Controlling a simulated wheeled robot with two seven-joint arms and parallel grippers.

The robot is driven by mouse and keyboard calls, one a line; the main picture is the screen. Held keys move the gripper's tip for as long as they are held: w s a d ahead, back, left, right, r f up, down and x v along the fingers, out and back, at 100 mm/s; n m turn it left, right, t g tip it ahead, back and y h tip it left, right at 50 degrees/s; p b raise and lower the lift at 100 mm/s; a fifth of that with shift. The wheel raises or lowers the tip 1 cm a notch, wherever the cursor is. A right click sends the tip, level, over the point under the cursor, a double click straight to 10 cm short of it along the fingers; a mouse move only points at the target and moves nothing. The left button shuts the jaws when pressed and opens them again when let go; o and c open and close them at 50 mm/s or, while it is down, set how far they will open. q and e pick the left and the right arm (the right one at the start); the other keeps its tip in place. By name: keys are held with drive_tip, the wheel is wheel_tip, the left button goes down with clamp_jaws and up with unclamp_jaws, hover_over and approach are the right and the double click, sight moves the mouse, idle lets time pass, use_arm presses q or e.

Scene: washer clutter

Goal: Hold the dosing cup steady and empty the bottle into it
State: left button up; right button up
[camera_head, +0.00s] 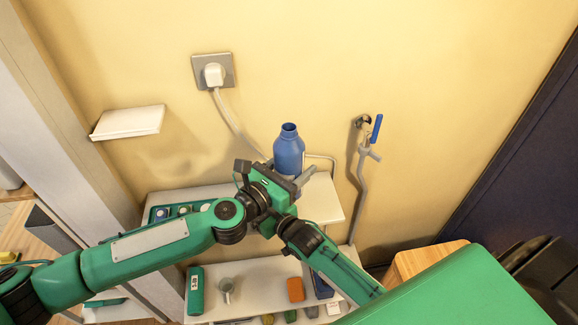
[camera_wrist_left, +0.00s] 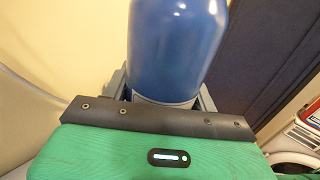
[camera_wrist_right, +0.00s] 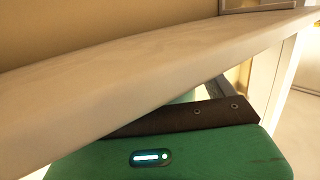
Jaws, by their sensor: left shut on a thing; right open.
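A blue bottle (camera_head: 289,150) with an open neck stands upright at the upper shelf in the head view. My left gripper (camera_head: 288,178) is shut on its lower part; in the left wrist view the bottle (camera_wrist_left: 177,45) sits between the two fingers. A small grey cup (camera_head: 226,287), perhaps the dosing cup, stands on the lower shelf, apart from both grippers. My right gripper (camera_wrist_right: 190,95) is open in the right wrist view, close to a white board that hides part of its fingers. In the head view its fingertips are hidden.
The white upper shelf (camera_head: 325,200) bears a tray of small items (camera_head: 180,211). The lower shelf (camera_head: 260,272) holds a green canister (camera_head: 195,292) and an orange box (camera_head: 296,290). A blue-handled tap (camera_head: 375,130) and a plugged socket (camera_head: 213,72) are on the wall.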

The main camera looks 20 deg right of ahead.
drive_tip(key=v, duration=1.1)
drive_tip(key=shift+s, duration=0.4)
drive_tip(key=shift+d, duration=0.1)
